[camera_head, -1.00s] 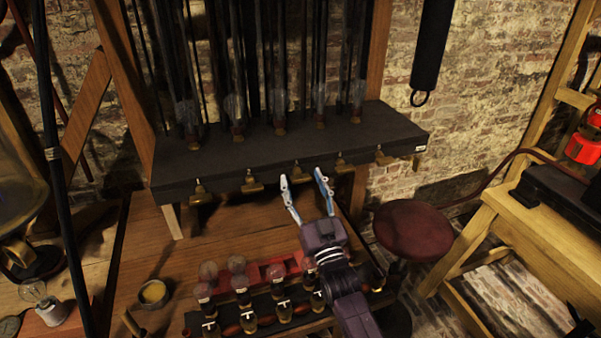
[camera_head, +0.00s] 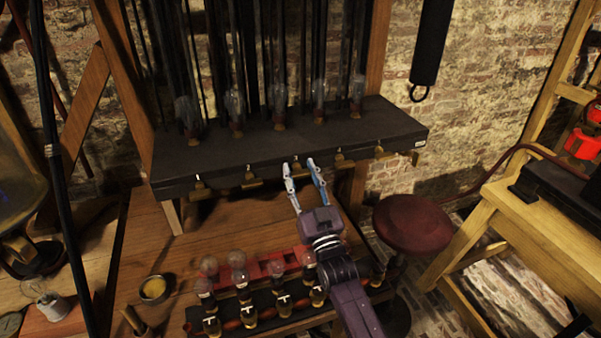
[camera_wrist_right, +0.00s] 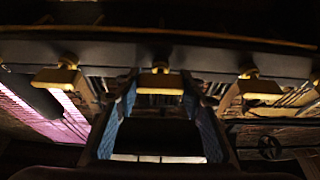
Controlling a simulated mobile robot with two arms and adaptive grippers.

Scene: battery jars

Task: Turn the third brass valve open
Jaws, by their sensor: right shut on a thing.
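Several brass valves line the front edge of the dark shelf (camera_head: 290,142). The third brass valve (camera_head: 297,167), the middle one of the row, sits between the fingertips of my right gripper (camera_head: 300,165), which is shut on it. In the right wrist view the third valve's flat brass handle (camera_wrist_right: 160,84) lies level between my two blue-lined fingers (camera_wrist_right: 161,92), with one valve on each side. The exact contact is too dark to see there. My left gripper is not in view.
Neighbouring valves (camera_head: 250,182) and (camera_head: 343,162) flank my right gripper closely. Glass-topped jars (camera_head: 240,275) and a red tray (camera_head: 262,268) stand below on the wooden bench. A red stool (camera_head: 411,223) is to the right.

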